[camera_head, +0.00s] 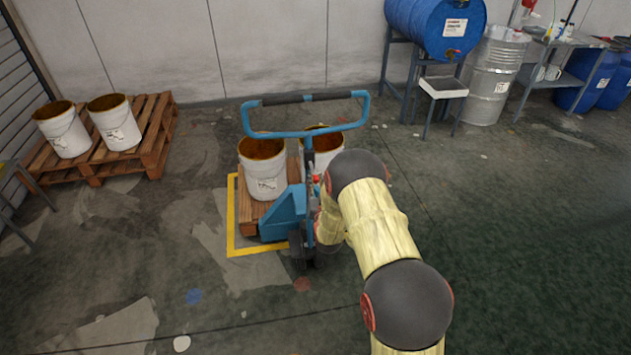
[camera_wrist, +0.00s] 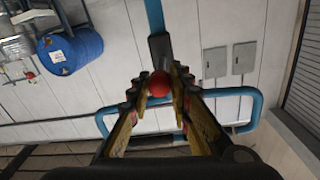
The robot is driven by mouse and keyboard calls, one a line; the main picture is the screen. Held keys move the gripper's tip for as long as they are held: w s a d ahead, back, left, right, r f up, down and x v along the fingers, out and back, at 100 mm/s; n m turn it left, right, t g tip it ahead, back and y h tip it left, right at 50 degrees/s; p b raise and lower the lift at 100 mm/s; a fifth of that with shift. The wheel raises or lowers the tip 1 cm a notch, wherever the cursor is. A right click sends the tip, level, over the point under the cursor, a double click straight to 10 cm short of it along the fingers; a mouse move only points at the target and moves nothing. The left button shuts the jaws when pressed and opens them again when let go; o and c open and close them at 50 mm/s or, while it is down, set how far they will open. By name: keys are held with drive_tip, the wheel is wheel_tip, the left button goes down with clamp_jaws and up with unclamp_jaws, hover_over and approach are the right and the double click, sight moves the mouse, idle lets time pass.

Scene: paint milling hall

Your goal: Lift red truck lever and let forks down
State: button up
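The blue pallet truck (camera_head: 284,212) stands with its forks in a small wooden pallet (camera_head: 246,212) inside a yellow floor frame. Its blue handle loop (camera_head: 300,134) is upright and also shows in the wrist view (camera_wrist: 235,91). The red lever knob (camera_wrist: 159,84) is between my fingertips; in the head view a bit of red (camera_head: 316,180) shows beside the handle post. My gripper (camera_wrist: 160,88) is open, with a narrow gap around the knob; contact is not clear. In the head view my arm hides most of the gripper. The forks' height cannot be told.
White buckets (camera_head: 264,180) stand on the truck's pallet. Another wooden pallet (camera_head: 93,165) with two buckets is at the left. A blue drum (camera_head: 432,25) on a stand, a grey drum (camera_head: 494,78) and a bench are at the back right. The right floor is clear.

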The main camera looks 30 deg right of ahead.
clamp_jaws()
drive_tip(key=shift+r, duration=0.1)
idle(0.4)
